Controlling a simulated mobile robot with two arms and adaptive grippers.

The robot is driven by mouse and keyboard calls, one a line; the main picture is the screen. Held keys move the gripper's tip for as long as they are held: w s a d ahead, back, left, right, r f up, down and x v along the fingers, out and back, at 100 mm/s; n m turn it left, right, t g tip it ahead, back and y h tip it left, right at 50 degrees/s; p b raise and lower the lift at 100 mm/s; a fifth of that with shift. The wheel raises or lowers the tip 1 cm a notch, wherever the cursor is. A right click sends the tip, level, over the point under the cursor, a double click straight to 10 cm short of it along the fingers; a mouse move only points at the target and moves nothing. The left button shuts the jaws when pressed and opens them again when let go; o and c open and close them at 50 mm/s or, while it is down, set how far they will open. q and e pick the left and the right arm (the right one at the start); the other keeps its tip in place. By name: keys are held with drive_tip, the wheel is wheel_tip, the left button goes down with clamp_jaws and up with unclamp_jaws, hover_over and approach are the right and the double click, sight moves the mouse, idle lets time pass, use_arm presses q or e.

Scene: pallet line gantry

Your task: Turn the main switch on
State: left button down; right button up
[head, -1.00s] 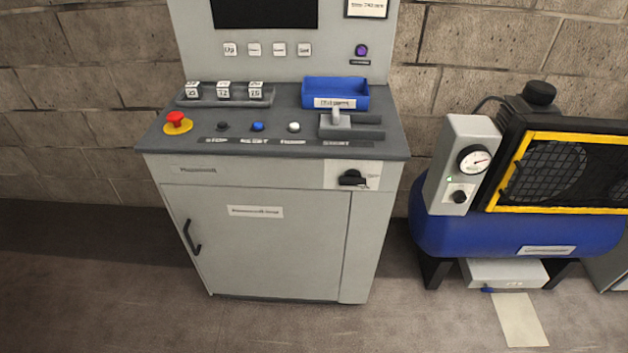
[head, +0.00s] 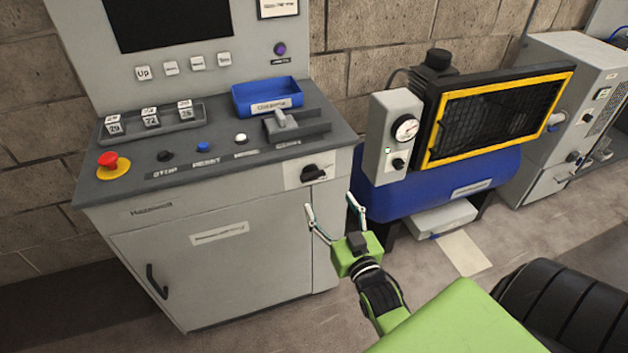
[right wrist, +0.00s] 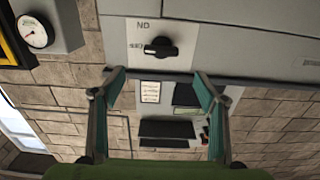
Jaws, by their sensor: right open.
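The main switch is a black rotary knob (head: 313,173) on a pale plate at the right of the grey cabinet's (head: 230,250) front, just under the console top. It also shows in the right wrist view (right wrist: 160,47), upper middle, with its handle lying roughly horizontal in that picture. My right gripper (head: 330,203) is open and empty, in front of and a little below the knob, apart from it. In the right wrist view its two teal-padded fingers (right wrist: 160,80) stand wide apart below the knob. My left gripper is not in view.
The console top holds a red emergency button (head: 110,162), a blue tray (head: 266,97), a grey lever (head: 285,119) and several push buttons. A blue compressor (head: 435,185) with a gauge stands right of the cabinet. Floor before the cabinet is open.

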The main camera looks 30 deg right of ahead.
sight(314, 178)
drive_tip(key=x, duration=1)
drive_tip(key=shift+a+p, duration=0.2)
drive_tip(key=shift+p, duration=0.15)
drive_tip(key=c, duration=1.1)
